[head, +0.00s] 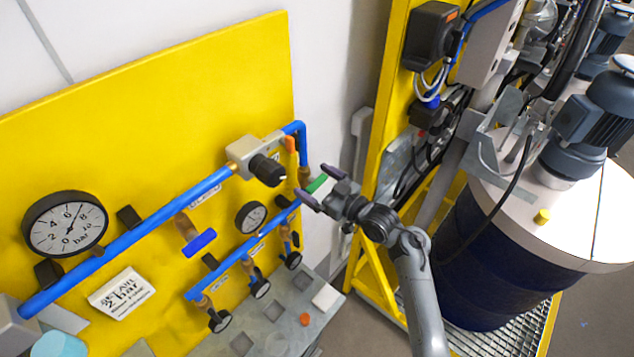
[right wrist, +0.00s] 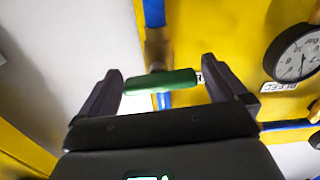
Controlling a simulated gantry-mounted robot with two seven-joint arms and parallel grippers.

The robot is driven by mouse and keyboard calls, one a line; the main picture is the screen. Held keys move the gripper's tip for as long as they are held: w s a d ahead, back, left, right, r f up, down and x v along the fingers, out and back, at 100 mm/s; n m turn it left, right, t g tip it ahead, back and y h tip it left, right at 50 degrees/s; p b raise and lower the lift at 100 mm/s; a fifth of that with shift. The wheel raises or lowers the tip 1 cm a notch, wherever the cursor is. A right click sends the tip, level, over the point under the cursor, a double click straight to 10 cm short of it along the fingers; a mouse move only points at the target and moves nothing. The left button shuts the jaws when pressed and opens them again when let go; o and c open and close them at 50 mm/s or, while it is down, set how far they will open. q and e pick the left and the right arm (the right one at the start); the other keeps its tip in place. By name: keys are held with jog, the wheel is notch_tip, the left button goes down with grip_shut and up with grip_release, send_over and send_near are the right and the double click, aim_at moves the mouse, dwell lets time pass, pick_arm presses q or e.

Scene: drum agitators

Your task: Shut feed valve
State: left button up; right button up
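A valve with a green bar handle (head: 317,183) sits on the blue pipe at the right edge of the yellow panel. I take it for the feed valve, but its label is mostly hidden. My right gripper (head: 321,187) is open around this handle. In the right wrist view the green handle (right wrist: 162,81) lies crosswise between the two dark fingers of the gripper (right wrist: 160,76), with a gap at each end. The handle stands across the blue pipe (right wrist: 154,12) behind it. My left gripper is not in view.
The yellow panel (head: 60,130) carries a large gauge (head: 66,224), a small gauge (head: 250,217), a black regulator knob (head: 267,170) and a blue handle (head: 200,242). A grey shelf (head: 290,320) lies below. A yellow frame (head: 387,120) and blue drum (head: 490,260) stand right.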

jog(key=c, duration=0.9)
jog(key=shift+m+p, duration=0.3)
jog(key=shift+m, duration=0.3)
jog(key=o, duration=1)
jog(key=shift+s+d, duration=0.1)
